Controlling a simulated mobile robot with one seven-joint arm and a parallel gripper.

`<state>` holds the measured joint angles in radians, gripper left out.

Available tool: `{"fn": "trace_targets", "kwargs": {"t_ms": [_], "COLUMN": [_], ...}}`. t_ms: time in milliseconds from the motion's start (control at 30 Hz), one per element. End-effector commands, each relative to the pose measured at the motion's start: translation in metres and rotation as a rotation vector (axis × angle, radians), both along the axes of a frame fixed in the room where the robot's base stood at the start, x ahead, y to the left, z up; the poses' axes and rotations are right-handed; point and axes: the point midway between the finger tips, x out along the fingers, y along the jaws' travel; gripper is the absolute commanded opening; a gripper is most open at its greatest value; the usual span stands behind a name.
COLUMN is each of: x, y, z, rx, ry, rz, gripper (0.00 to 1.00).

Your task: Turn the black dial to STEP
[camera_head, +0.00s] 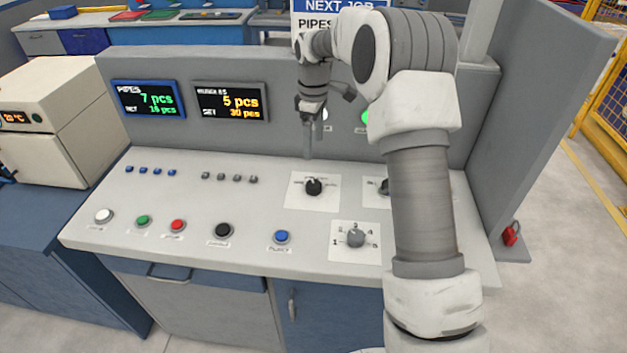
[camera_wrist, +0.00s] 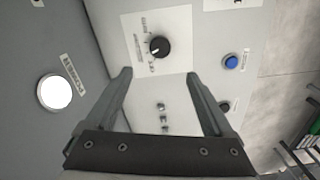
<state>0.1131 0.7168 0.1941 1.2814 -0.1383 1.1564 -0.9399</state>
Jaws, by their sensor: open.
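The black dial (camera_head: 314,187) sits on a white label plate on the sloping console top, and its printed position words are too small to read. In the wrist view the dial (camera_wrist: 159,46) shows a pale pointer mark and lies ahead of and between the fingertips. My gripper (camera_head: 308,155) hangs pointing down just above the dial, apart from it. In the wrist view my gripper (camera_wrist: 160,75) has its two fingers spread wide with nothing between them.
A second dark dial (camera_head: 384,186) is partly hidden behind my arm. A grey numbered dial (camera_head: 355,240) and a blue button (camera_head: 282,236) are nearer the front edge. Black, red, green and white buttons line the left front. The upright panel (camera_head: 220,65) with displays stands behind.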

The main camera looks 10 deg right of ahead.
Motion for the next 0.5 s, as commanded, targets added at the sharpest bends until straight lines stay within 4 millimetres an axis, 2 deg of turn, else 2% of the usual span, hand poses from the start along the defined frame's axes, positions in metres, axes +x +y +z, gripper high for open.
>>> {"fn": "trace_targets", "kwargs": {"t_ms": [100,500], "x": [-0.001,-0.001], "y": [0.000,0.000], "z": [-0.029,-0.111], "rx": [0.000,-0.001], "ry": [0.006,0.004], "rz": [0.000,0.000], "gripper": [0.87,0.87]}}
